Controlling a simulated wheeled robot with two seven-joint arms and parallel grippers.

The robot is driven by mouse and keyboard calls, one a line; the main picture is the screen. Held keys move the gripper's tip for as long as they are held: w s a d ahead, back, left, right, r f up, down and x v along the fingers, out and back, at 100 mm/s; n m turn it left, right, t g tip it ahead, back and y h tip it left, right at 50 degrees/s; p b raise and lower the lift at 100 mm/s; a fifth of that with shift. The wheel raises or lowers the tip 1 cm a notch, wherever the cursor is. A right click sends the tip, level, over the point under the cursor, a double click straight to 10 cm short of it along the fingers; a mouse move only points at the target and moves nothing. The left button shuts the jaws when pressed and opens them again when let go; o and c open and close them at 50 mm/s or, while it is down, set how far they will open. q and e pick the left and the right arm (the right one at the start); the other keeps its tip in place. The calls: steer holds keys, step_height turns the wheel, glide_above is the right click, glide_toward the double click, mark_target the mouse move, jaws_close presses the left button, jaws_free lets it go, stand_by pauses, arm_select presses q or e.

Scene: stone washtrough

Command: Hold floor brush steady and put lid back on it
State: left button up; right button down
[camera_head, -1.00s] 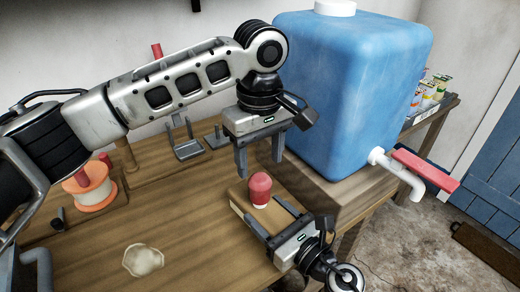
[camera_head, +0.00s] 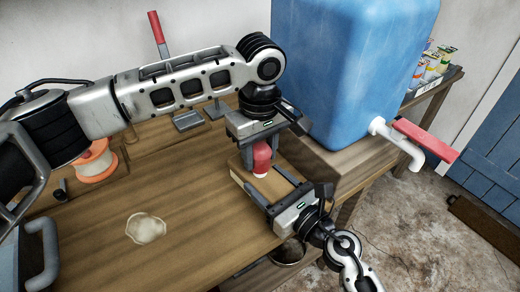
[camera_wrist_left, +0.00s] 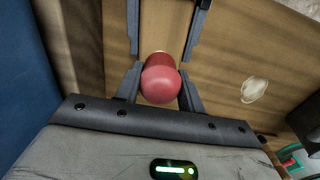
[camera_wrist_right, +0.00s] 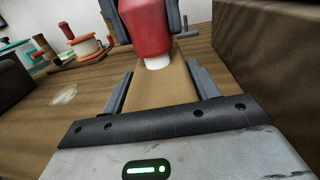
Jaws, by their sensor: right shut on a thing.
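The wooden block, which I take for the floor brush (camera_head: 270,191), lies flat near the table's right edge; it also shows in the right wrist view (camera_wrist_right: 165,88). My right gripper (camera_head: 281,193) is shut on its near end. A red rounded piece with a white lower part, which I take for the lid (camera_head: 262,156), stands upright on the block's far part. It also shows in the left wrist view (camera_wrist_left: 161,80). My left gripper (camera_head: 261,160) points down from above, its open fingers on either side of the red piece. Its underside is hidden.
A big blue water tank (camera_head: 350,70) with a red-handled tap (camera_head: 425,140) stands close on the right. An orange and white spool (camera_head: 97,162) is at the left, a pale flat patch (camera_head: 146,228) on the table. The table's middle is clear.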

arm_select(q)
steer(key=m, duration=0.3)
steer(key=shift+m, duration=0.4)
steer(key=m, duration=0.4)
steer(key=shift+m, duration=0.4)
steer(key=m, duration=1.4)
steer(key=shift+m, duration=0.4)
steer(key=m, duration=0.4)
steer(key=shift+m, duration=0.3)
steer(key=m, duration=0.3)
steer(key=o, duration=1.1)
